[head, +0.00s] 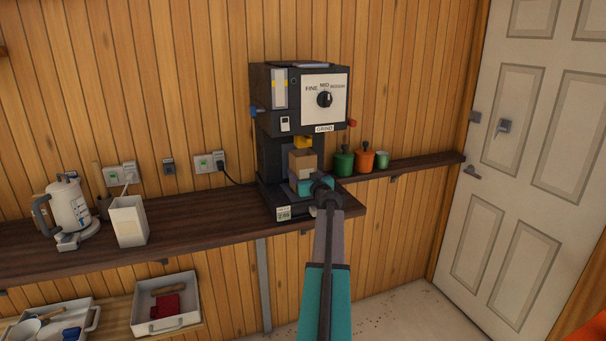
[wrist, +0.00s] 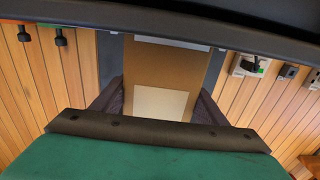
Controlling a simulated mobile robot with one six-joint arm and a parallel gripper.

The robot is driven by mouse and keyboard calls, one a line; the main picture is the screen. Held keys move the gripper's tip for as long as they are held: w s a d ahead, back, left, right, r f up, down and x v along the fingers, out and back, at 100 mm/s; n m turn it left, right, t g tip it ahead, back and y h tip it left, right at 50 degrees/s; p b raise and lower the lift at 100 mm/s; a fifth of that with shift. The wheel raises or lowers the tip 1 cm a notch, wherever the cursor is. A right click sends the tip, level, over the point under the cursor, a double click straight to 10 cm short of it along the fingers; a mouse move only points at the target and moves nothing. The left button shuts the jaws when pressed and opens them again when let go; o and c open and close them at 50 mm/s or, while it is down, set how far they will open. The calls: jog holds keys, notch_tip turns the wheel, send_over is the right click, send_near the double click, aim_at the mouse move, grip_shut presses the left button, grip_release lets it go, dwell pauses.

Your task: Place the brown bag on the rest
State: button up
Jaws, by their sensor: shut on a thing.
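The brown bag (head: 302,161) is in front of the black grinder's column, just under its yellow spout (head: 302,141). In the wrist view the bag (wrist: 160,65) shows a paler panel and lies between the two dark fingers. My gripper (head: 307,182) is shut on it from the front. The grinder (head: 268,140) stands on the dark shelf, with its base (head: 283,205) below the bag. The rest is hard to make out behind my gripper, so I cannot tell whether the bag touches it.
Green (head: 344,160), orange (head: 365,159) and smaller green (head: 382,160) containers stand close right of the grinder. A white container (head: 128,221) and a kettle (head: 70,206) stand left on the shelf (head: 190,233). A tray (head: 185,319) sits lower. A white door (head: 515,150) is at right.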

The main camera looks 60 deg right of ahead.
jog(key=shift+f, duration=0.1)
jog(key=o, duration=1)
jog(key=shift+b+v, duration=0.9)
jog(key=shift+v, duration=5.1)
